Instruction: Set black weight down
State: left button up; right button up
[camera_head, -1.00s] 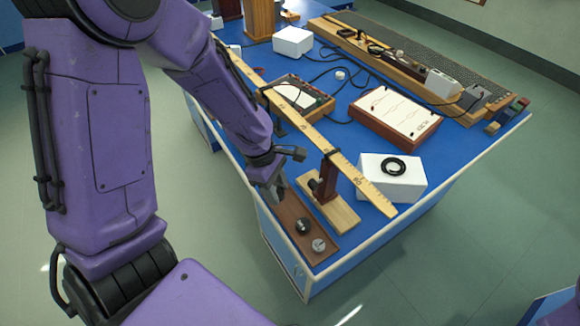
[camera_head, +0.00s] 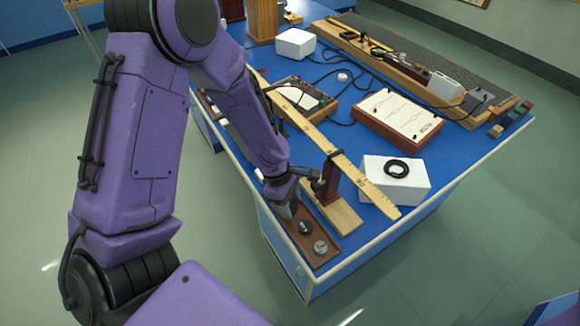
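My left gripper (camera_head: 287,209) points down over the brown wooden board (camera_head: 327,262) at the near left of the blue bench. Its fingertips are small and dark, and I cannot tell whether they are open or shut on something. Part of the board is hidden behind my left gripper and arm. My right gripper is not in view.
A wooden ruler beam (camera_head: 345,165) on a stand with a wooden base (camera_head: 345,216) rises right next to the gripper. A white box (camera_head: 408,182) with a black ring (camera_head: 397,169) stands to the right. The bench's near edge is close to the board.

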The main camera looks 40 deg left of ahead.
pick_arm(q)
jog(key=p+v, duration=0.1)
jog(key=v, duration=1.1)
jog(key=shift+r+p, duration=0.25)
jog(key=shift+p, duration=0.15)
